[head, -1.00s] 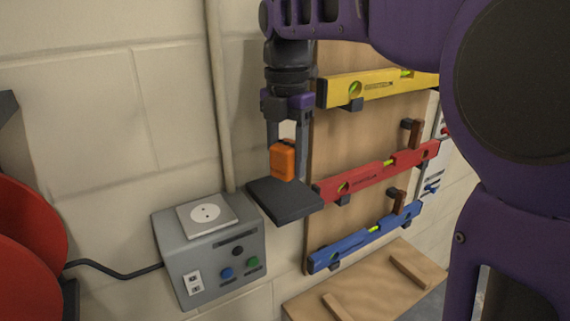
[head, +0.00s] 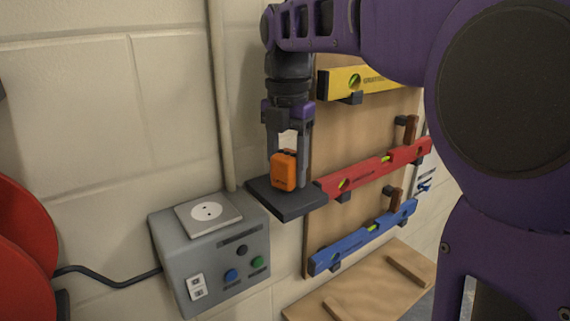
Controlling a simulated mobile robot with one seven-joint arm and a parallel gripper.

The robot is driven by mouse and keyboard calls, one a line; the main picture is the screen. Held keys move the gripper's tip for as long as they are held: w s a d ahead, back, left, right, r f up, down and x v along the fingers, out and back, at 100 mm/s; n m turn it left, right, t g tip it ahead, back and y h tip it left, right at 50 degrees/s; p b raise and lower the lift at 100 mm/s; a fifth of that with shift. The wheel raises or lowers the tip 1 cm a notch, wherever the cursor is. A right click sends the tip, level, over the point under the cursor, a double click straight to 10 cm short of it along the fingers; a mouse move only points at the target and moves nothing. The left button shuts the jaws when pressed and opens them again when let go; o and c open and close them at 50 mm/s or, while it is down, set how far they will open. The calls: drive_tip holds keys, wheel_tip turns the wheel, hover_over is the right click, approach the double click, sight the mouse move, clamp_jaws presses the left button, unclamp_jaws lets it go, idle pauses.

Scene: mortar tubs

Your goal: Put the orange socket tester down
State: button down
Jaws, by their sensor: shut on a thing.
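The orange socket tester (head: 284,172) is a small block, upright, between the fingers of my gripper (head: 287,165). My gripper points down and is shut on it. The tester is at a small dark shelf (head: 287,206) on the wall. Its lower edge looks at or just above the shelf's top; I cannot tell whether it touches. The shelf's bare front part shows below it.
A grey box (head: 216,262) with a white socket (head: 208,211) and buttons is left of the shelf. Yellow (head: 366,82), red (head: 376,168) and blue (head: 362,240) spirit levels hang on a wooden board to the right. A red reel (head: 25,250) is far left.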

sight(287, 153)
drive_tip(key=shift+f, duration=0.45)
drive_tip(key=shift+c, duration=1.3)
unclamp_jaws()
wheel_tip(287, 153, up, 13)
drive_tip(key=p, duration=0.3)
drive_tip(key=shift+r, duration=0.1)
